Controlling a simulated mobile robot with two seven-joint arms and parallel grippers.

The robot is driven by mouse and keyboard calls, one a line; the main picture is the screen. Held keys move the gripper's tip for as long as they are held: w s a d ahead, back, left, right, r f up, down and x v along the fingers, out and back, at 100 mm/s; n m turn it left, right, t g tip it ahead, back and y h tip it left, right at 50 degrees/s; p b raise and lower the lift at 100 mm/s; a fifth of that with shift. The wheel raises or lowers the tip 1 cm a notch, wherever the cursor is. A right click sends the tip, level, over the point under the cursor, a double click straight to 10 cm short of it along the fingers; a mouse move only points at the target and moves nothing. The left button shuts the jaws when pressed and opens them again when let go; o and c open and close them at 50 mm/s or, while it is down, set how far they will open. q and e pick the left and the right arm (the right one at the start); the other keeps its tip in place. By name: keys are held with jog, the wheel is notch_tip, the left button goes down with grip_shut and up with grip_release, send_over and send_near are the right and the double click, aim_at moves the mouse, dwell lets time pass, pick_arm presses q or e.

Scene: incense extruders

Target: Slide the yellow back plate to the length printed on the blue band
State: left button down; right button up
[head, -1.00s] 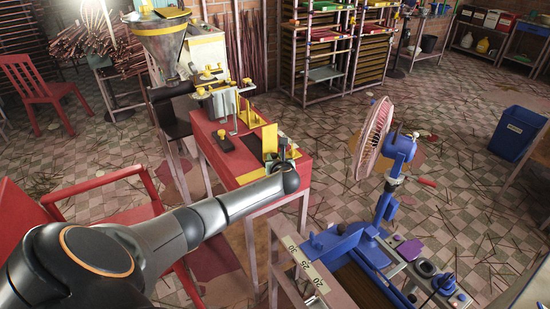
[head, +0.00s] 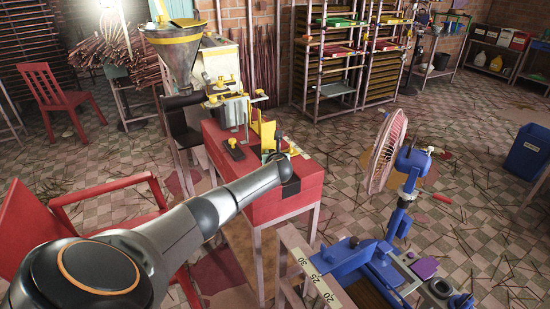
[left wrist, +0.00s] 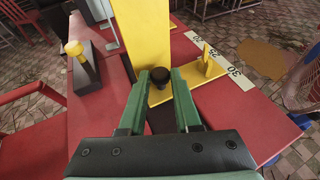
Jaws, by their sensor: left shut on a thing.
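The yellow back plate (left wrist: 140,40) stands upright on the red table in the left wrist view, with a flat yellow foot and an upright yellow tab (left wrist: 207,65) beside a white scale strip (left wrist: 225,60). The tab is near the middle of the strip, below 30; I cannot read its exact mark. My left gripper (left wrist: 160,78) is shut on the black knob (left wrist: 160,92) at the plate's base. In the head view the plate (head: 264,132) shows beyond my left wrist, which partly hides its foot. I cannot make out a blue band with a printed length. My right gripper is not in view.
The yellow-topped extruder hopper (head: 172,45) stands behind the red table (head: 285,205). A blue machine with its own scale (head: 312,277) and a fan (head: 387,150) stand at right. A black block with a yellow knob (left wrist: 85,72) lies left of the plate.

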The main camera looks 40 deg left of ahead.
pick_arm(q)
jog(key=shift+r, duration=0.1)
jog(key=c, duration=0.6)
grip_release()
jog(key=shift+s+d+r+p, duration=0.2)
jog(key=shift+s+d+p, duration=0.1)
jog(key=shift+d+p, duration=0.1)
jog(key=p+v, duration=0.3)
jog(key=v, duration=0.7)
jog(key=shift+s+d+r, duration=0.3)
jog(key=shift+s+d, duration=0.1)
jog(key=shift+d, duration=0.1)
